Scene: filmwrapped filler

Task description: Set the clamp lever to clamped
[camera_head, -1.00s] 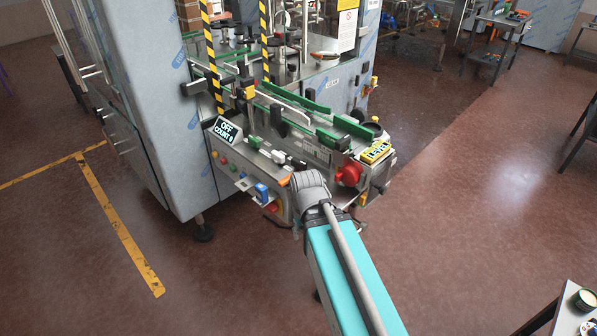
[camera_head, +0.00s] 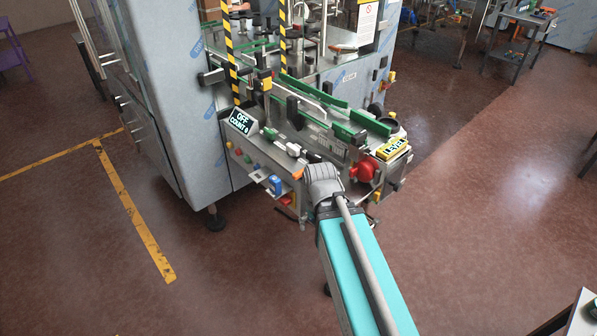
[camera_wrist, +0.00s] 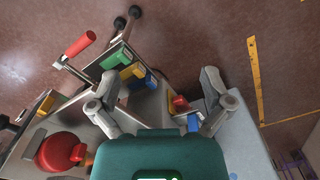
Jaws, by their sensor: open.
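In the wrist view, a lever with a red grip (camera_wrist: 80,43) on a metal stem stands out from the machine at upper left. No label shows on it, so I cannot tell whether it is the clamp lever or how it is set. My gripper (camera_wrist: 160,88) is open, fingers apart, with nothing held between them. The red-gripped lever lies beyond the left finger, apart from it. In the head view my arm's grey end (camera_head: 323,182) is in front of the machine's control panel and hides part of it; the fingers are not clear there.
A large red knob (camera_head: 364,171) is right of my arm, beside a yellow LEVEL sign (camera_head: 393,149). A display (camera_head: 241,122) reads OFF, COUNT 0. A blue block (camera_head: 274,184) sits at the panel's front. Floor left of the machine is open, with yellow tape (camera_head: 135,215).

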